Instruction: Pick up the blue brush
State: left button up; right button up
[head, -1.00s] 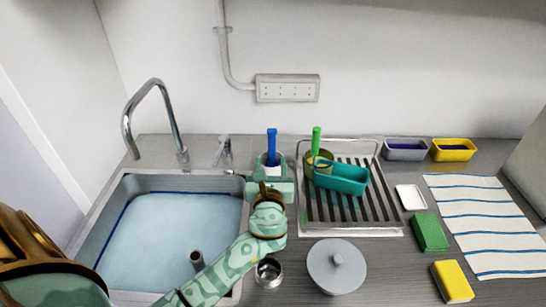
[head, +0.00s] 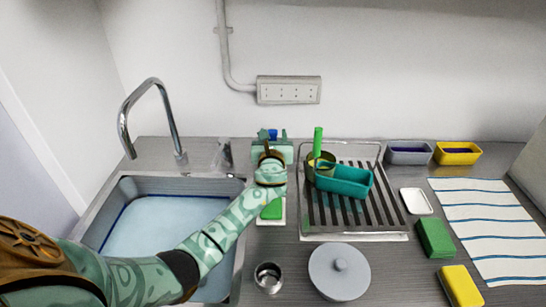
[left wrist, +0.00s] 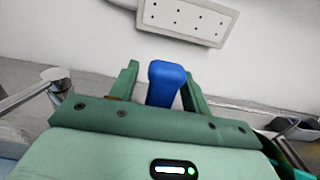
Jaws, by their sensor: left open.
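The blue brush (left wrist: 166,84) shows its blue handle upright between the two green fingers of my left gripper (left wrist: 161,90) in the left wrist view. In the head view only the top of the blue brush (head: 272,134) shows above my left gripper (head: 270,136); its lower part is hidden behind the gripper and wrist. The fingers are open, one on each side of the handle, and a gap shows at least on the right side. My right gripper is not in view.
A sink (head: 115,190) with a curved tap (head: 128,118) lies left. A dish rack (head: 310,222) holding a teal tub (head: 343,182) and a green-handled brush (head: 317,142) stands close on the right. A green sponge (head: 272,210), metal cup (head: 268,278) and grey lid (head: 339,270) lie nearer.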

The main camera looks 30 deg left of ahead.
pick_arm(q)
jog(key=shift+s+r, duration=0.1)
jog(key=shift+c, duration=1.2)
grip_shut()
